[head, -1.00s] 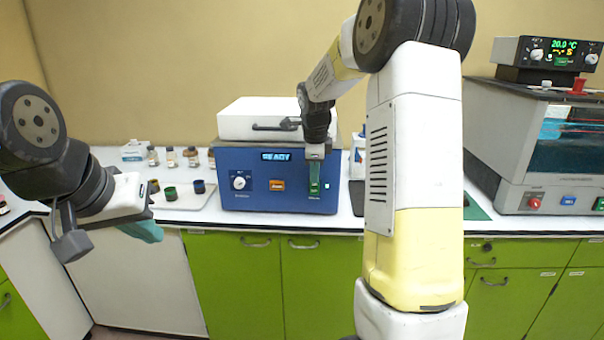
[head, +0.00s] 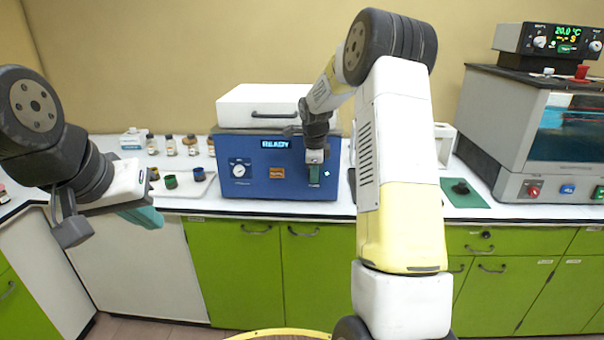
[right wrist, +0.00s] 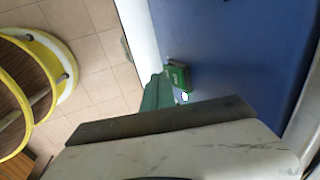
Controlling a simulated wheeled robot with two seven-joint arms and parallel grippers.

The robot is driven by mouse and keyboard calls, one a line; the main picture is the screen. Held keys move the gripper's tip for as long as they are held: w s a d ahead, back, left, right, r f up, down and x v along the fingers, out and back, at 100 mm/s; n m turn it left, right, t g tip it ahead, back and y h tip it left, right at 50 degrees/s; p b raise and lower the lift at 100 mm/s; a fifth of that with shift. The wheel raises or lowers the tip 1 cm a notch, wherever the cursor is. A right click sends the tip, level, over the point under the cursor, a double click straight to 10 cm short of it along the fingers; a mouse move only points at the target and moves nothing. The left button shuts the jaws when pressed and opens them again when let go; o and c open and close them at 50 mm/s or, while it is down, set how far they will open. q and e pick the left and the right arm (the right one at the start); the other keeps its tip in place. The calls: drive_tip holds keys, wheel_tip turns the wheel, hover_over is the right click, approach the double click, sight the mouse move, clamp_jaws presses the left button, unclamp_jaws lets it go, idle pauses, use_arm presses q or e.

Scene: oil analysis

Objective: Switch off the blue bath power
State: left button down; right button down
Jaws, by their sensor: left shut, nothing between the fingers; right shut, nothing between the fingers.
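The blue bath (head: 240,188) stands on the bench with a white lid and a lit READY display. Its front has a round dial (head: 239,168) and an orange button (head: 277,172). My right gripper (head: 315,176) is shut and empty at the right part of this front, and it hides the control there in the head view. In the right wrist view, a green switch (right wrist: 178,76) sits on the blue panel, just beside the teal fingertips (right wrist: 157,88); I cannot tell if they touch. My left gripper (head: 148,217) is shut and empty in front of the bench at left.
Several small bottles (head: 171,146) and a tray with dark cups (head: 190,187) stand left of the bath. A grey bath (head: 508,140) with a controller (head: 550,41) on top stands at right. A dark item (head: 460,188) lies on a green mat (head: 470,201).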

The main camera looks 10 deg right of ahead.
drive_tip(key=shift+f, duration=0.1)
drive_tip(key=shift+w+t, duration=0.2)
drive_tip(key=shift+t, duration=0.2)
drive_tip(key=shift+d+r, duration=0.1)
drive_tip(key=shift+r, duration=0.7)
